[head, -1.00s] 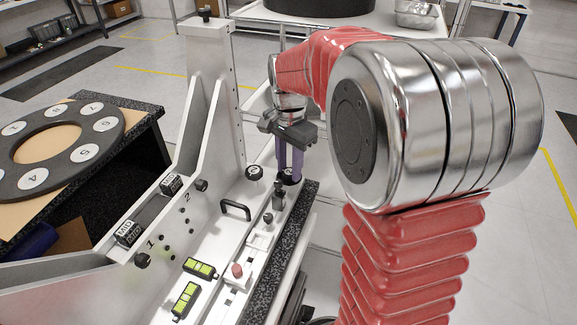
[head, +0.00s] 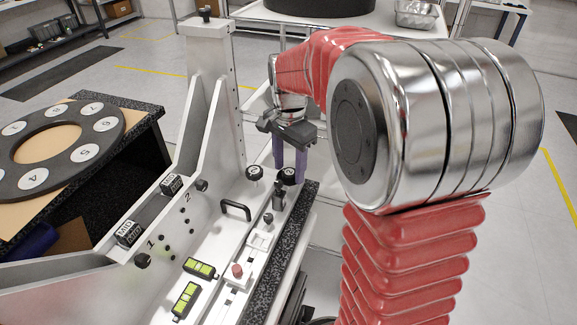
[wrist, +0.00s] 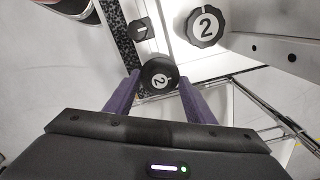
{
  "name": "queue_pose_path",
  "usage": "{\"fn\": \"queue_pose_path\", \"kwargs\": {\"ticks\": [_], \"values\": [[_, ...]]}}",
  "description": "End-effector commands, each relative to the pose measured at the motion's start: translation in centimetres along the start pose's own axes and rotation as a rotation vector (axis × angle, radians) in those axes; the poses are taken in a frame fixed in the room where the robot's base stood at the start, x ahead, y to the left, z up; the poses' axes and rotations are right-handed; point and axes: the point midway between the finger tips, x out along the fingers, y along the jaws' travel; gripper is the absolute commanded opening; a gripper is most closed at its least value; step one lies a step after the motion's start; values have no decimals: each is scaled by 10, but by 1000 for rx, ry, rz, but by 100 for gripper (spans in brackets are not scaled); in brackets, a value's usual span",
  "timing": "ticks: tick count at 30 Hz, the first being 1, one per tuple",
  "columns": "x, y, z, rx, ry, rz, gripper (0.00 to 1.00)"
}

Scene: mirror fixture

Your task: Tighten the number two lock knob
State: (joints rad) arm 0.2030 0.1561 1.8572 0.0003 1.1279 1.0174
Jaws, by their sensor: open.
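Two round black knobs with white faces stand side by side at the far end of the white fixture, a left knob (head: 254,173) and a right knob (head: 288,176). In the head view my gripper (head: 290,168) points down over the right knob.
A black handle (head: 236,209), a dark upright clamp (head: 278,196) and a red button (head: 237,270) sit along the fixture. A tall white upright (head: 211,90) stands left of my gripper. A small dark-capped part (wrist: 138,29) is near the knobs.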

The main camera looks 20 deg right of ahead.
Motion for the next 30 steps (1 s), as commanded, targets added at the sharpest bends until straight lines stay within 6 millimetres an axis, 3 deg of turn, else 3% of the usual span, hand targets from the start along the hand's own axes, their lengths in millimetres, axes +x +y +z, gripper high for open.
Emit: {"fn": "queue_pose_path", "kwargs": {"ticks": [5, 11, 30], "values": [[-3, 0, 0, 0, 0, 0, 49], [-23, 0, 0, 0, 2, -2, 49], [-126, -1, 0, 0, 1, -1, 49]]}}
